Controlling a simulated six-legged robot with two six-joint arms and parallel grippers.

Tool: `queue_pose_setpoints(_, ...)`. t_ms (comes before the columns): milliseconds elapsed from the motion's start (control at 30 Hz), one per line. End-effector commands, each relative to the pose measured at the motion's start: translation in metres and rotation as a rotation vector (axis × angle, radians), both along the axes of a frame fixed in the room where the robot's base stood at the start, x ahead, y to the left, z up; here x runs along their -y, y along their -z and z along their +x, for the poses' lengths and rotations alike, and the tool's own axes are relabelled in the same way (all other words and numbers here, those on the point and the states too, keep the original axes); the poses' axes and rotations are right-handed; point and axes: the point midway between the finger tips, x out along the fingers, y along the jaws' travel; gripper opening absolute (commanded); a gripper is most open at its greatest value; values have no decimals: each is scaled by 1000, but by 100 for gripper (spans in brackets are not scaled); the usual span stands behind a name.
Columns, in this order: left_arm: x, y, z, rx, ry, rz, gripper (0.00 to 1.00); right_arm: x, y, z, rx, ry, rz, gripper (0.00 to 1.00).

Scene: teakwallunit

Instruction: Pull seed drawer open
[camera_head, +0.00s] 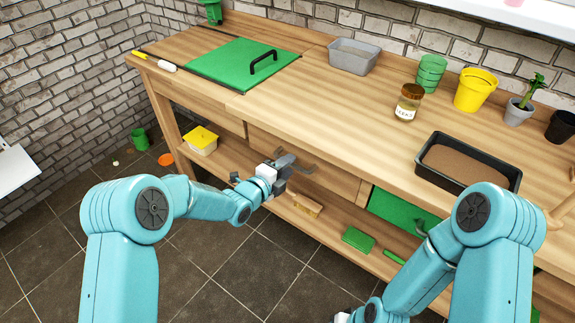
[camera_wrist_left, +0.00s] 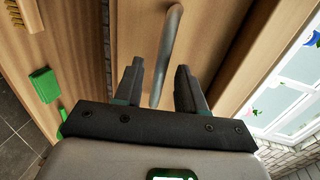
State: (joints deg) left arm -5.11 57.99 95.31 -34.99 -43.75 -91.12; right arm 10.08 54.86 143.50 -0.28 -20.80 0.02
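The wooden drawer front (camera_head: 334,178) lies under the bench top, flush with the frame, and looks shut. Its grey bar handle (camera_wrist_left: 168,52) shows in the left wrist view, with its near end between the fingers. My left gripper (camera_head: 285,168) is in front of this drawer; in the left wrist view (camera_wrist_left: 158,85) its two fingers are apart, on either side of the handle, with gaps showing. No label is visible on the drawer.
A green drawer (camera_head: 392,208) is right of the wooden one. On the bench top stand a jar (camera_head: 409,102) and a black soil tray (camera_head: 467,163). The tiled floor in front is clear.

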Motion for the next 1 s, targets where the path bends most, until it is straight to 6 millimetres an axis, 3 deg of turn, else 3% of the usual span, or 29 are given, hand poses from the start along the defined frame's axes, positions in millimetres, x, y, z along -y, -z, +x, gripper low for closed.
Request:
queue_pose_setpoints(367,5,2,6,0,1,1,40,0,0,0,0,0,0,52)
queue_pose_setpoints(467,5,2,6,0,1,1,14,0,0,0,0,0,0,52)
queue_pose_setpoints(500,5,2,6,0,1,1,1,0,0,0,0,0,0,52)
queue_pose_setpoints(1000,3,3,5,2,0,1,0,0,8,0,0,0,0,52)
